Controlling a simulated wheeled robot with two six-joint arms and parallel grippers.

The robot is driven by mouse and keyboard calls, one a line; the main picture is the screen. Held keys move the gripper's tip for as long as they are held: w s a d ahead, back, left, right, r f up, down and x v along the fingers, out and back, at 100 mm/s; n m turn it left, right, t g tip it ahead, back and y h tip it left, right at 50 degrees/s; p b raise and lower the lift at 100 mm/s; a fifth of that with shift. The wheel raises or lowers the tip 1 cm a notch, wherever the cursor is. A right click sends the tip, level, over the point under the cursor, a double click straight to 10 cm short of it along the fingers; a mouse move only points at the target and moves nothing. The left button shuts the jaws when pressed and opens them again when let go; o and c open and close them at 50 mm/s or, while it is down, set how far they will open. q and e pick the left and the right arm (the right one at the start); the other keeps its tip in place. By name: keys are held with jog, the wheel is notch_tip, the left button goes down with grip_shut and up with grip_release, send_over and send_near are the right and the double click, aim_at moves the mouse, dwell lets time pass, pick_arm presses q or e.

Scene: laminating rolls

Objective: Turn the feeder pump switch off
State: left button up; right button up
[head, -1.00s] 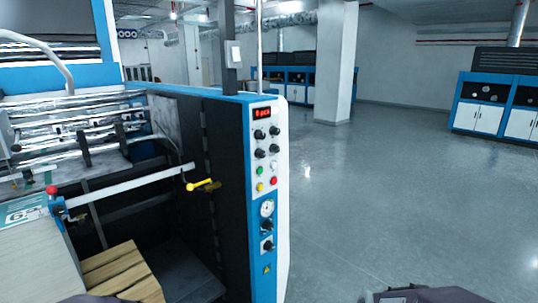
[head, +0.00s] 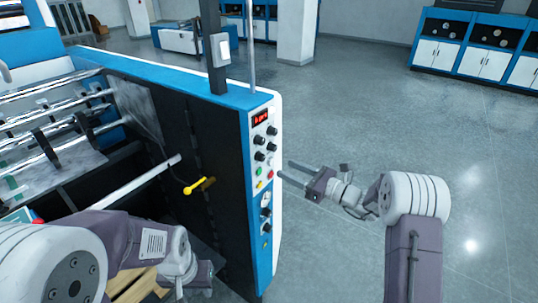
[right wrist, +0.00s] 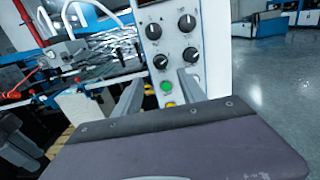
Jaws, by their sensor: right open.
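The control panel (head: 262,150) is on the narrow end face of the blue and white machine. It has a red display (head: 260,116), several black knobs (head: 259,139), a green button (head: 259,171), a yellow button (head: 259,184) and a red button (head: 271,174). I cannot read which control is the feeder pump switch. My right gripper (head: 285,170) is open and empty, pointing at the panel from the right. In the right wrist view its fingers (right wrist: 158,83) straddle the green button below the black knobs (right wrist: 187,23). My left gripper (head: 192,283) is low by the machine, its jaws unclear.
A yellow-handled lever (head: 199,186) sticks out of the machine's dark side. A grey post with a white box (head: 221,49) stands on the machine top. Open floor (head: 350,110) lies right of the panel. Blue and white cabinets (head: 478,45) stand at the back.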

aim_at(264, 159)
jog(key=p+x, duration=0.3)
jog(key=x, duration=0.5)
jog(key=shift+w+f+p, duration=0.1)
jog(key=shift+w+p, duration=0.1)
jog(key=shift+p, duration=0.15)
jog(key=shift+w+a, duration=0.15)
jog(key=shift+a, duration=0.25)
jog(key=shift+f, duration=0.1)
jog(key=shift+c, duration=0.3)
jog(key=shift+w+a, duration=0.1)
grip_shut()
